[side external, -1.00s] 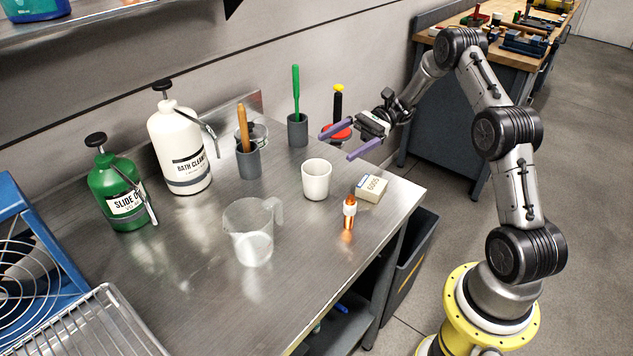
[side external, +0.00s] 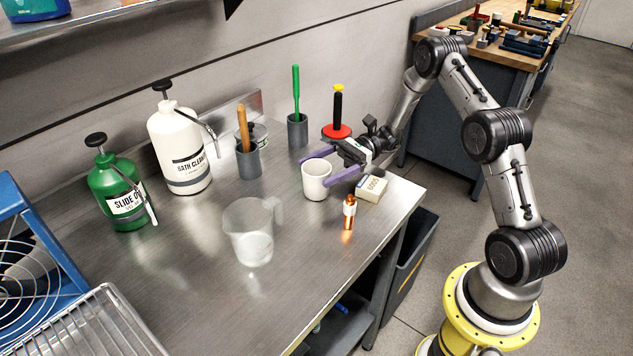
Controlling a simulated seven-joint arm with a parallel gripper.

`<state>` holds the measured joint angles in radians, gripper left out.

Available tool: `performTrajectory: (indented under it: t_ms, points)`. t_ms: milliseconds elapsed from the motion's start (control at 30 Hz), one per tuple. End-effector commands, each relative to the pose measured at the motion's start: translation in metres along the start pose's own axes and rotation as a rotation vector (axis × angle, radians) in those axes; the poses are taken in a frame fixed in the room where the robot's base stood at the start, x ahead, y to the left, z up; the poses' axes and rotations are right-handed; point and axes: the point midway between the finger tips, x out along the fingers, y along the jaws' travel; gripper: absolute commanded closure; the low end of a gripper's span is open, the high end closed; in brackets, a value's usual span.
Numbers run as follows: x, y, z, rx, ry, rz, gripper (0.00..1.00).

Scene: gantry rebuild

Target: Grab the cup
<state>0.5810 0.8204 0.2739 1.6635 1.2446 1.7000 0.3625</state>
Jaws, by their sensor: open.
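The white cup (side external: 314,184) stands upright on the metal bench in the side external view. My gripper (side external: 315,168) is open, with its two purple fingers reaching in from the right at about the height of the cup's rim. One finger passes behind the cup's rim and the other lies at its front right side. I cannot tell whether either finger touches the cup. A clear measuring jug (side external: 250,233) with a handle also stands on the bench, to the front left of the cup.
Behind are grey holders with a green-handled tool (side external: 296,90) and a wooden-handled one (side external: 243,128). Pump bottles (side external: 180,150) stand left. The bench's front middle is clear.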

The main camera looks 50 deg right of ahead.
Motion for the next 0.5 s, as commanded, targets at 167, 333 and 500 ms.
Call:
performTrajectory:
  t_ms: [167,333,500]
  points:
    - [0.028,-0.002,-0.001,0.001,0.0,0.005,0.0]
    - [0.042,-0.002,-0.001,0.0,0.001,0.002,0.0]
    - [0.043,-0.002,-0.001,0.0,0.001,0.001,0.0]
